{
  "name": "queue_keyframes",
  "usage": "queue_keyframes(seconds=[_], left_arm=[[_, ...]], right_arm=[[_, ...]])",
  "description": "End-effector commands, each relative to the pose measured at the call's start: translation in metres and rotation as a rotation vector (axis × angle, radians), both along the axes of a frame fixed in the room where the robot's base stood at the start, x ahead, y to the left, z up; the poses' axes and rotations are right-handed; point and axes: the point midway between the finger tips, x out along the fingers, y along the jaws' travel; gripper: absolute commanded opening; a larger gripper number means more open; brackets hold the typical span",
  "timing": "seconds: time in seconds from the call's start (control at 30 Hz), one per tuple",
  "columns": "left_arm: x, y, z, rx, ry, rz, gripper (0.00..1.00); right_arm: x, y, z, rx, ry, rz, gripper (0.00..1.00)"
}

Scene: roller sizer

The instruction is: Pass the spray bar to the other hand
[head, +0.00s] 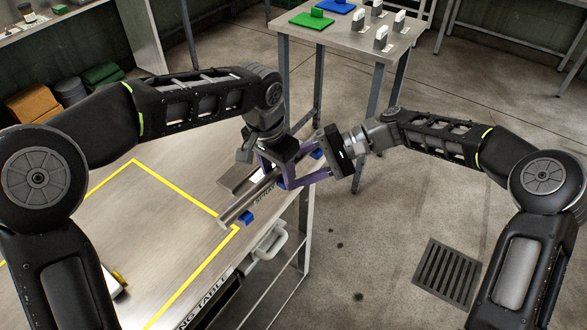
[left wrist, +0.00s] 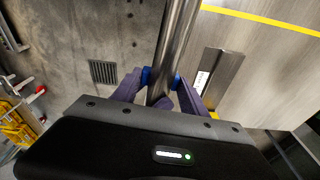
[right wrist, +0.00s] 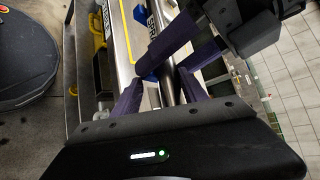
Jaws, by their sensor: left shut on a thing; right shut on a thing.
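The spray bar (head: 235,211) is a grey metal tube with a lettered label, held slanting above the right edge of the steel table. My left gripper (head: 268,172) is shut on it, with its purple fingers around the tube; in the left wrist view the bar (left wrist: 178,40) runs up and away from the fingers. My right gripper (head: 290,183) comes in from the right and is also shut on the bar. In the right wrist view the bar (right wrist: 162,30) passes between its fingers, with the left gripper (right wrist: 190,45) close beside. The exact contact points are partly hidden.
The steel table (head: 150,215) has a yellow outline and is mostly clear. A grey block (left wrist: 215,85) with a white label lies near its edge. A second table (head: 345,38) behind holds green and blue pieces and several upright white-topped fixtures. Open floor lies right.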

Motion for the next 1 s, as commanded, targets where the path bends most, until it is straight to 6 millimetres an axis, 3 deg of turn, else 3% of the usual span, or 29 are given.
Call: queue_keyframes(seconds=[0.1,0.13,0.4,0.77,1.0], left_arm=[[0.000,0.000,0.000,0.000,0.000,0.000,0.00],[0.000,0.000,0.000,0.000,0.000,0.000,0.51],[0.000,0.000,0.000,0.000,0.000,0.000,0.73],[0.000,0.000,0.002,0.001,-0.001,0.000,0.76],[-0.002,0.002,0.028,-0.001,-0.003,0.001,0.76]], right_arm=[[0.000,0.000,0.001,0.001,0.000,-0.002,0.00],[0.001,0.000,0.002,0.003,0.000,-0.001,0.00],[0.000,0.000,0.002,0.003,-0.001,-0.001,0.00],[0.000,0.000,0.001,0.002,-0.001,0.000,0.00],[0.000,0.000,0.001,0.002,0.000,-0.001,0.00]])
